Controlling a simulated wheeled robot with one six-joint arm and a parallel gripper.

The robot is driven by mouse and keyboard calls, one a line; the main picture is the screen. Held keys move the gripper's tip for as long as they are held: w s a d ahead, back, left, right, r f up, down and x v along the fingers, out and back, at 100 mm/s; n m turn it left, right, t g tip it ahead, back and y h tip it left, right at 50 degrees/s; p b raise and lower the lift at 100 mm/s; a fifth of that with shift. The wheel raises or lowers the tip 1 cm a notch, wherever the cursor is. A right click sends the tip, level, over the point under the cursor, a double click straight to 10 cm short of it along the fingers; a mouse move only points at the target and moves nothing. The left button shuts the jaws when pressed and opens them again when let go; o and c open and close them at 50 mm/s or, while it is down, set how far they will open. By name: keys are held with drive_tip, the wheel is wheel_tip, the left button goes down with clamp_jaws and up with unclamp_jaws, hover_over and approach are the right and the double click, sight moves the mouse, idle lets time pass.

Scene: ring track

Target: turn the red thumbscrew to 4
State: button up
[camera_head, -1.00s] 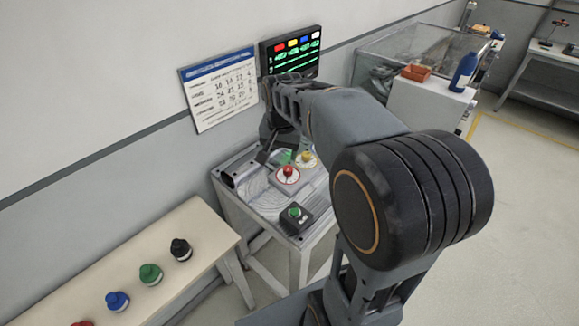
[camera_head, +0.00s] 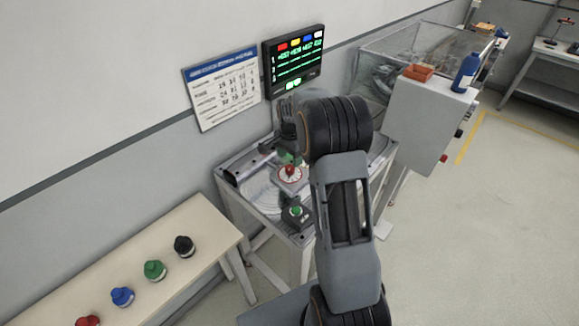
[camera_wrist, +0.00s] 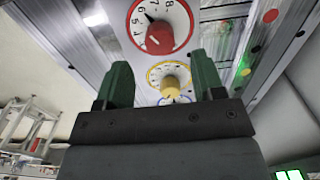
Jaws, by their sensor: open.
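The red thumbscrew (camera_head: 290,170) stands on a white round dial on the work table. In the wrist view the red thumbscrew (camera_wrist: 159,38) shows at the top, on a red-rimmed dial with the numbers 4 to 7 readable. A small black pointer lies near the 6 and 7. My gripper (camera_wrist: 162,82) is open, its two green fingers apart and empty. The red thumbscrew is beyond the fingertips in that picture, not between them. A yellow thumbscrew (camera_wrist: 173,88) appears between the fingers, but contact cannot be told. In the head view my arm hides most of my gripper.
A black box with a green button (camera_head: 296,211) stands at the table's front. A lit screen (camera_head: 293,62) and a number chart (camera_head: 222,91) are on the wall. A bench (camera_head: 205,222) with several coloured knobs is at left. A blue dial (camera_wrist: 172,100) is partly hidden.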

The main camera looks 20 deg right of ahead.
sight(290, 167)
drive_tip(key=shift+f+p, duration=0.3)
drive_tip(key=shift+f, duration=2.45)
drive_tip(key=shift+c, duration=0.2)
drive_tip(key=c, duration=0.9)
